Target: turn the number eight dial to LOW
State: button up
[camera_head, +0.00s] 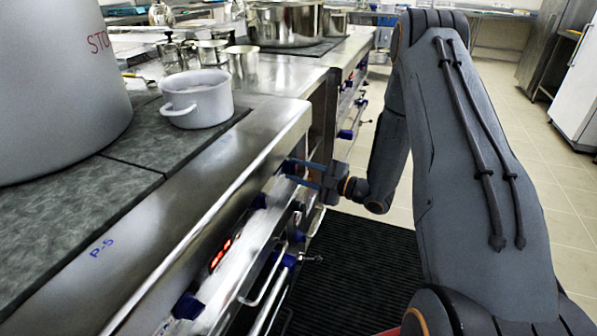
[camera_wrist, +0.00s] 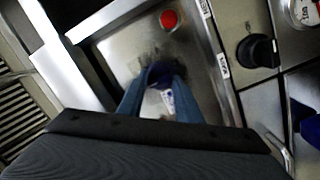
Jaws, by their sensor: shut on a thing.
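My gripper (camera_head: 291,170) reaches the front panel of the stove from the right, with its two blue fingers against the panel. In the wrist view my gripper (camera_wrist: 158,85) is shut on a dark blue dial (camera_wrist: 160,70), one finger on each side of it. A white label with small marks shows between the fingers, too blurred to read. The dial's number and the setting it points to cannot be made out. In the head view the held dial is hidden by the fingers.
A red lamp (camera_wrist: 168,19) and a black dial (camera_wrist: 257,50) are near the held dial. Other blue knobs (camera_head: 188,306) line the panel. A large stockpot (camera_head: 50,90) and a white pot (camera_head: 197,105) stand on the stove. A black ribbed mat (camera_head: 350,275) covers the floor.

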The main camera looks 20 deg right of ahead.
jog(key=shift+m, duration=0.3)
jog(key=m+p, duration=0.3)
jog(key=m, duration=0.2)
jog(key=shift+r+g, duration=0.15)
jog(key=shift+g, duration=0.15)
jog(key=m+g+p, duration=0.1)
jog(key=m, duration=0.6)
jog(key=m+g+p, duration=0.1)
jog(key=m, duration=0.6)
jog(key=shift+w+d+y+p, duration=0.2)
jog(key=shift+y+p, duration=0.1)
jog(key=shift+p, duration=0.1)
jog(key=shift+m+g, duration=0.3)
jog(key=o, duration=1)
jog(key=shift+o, duration=0.2)
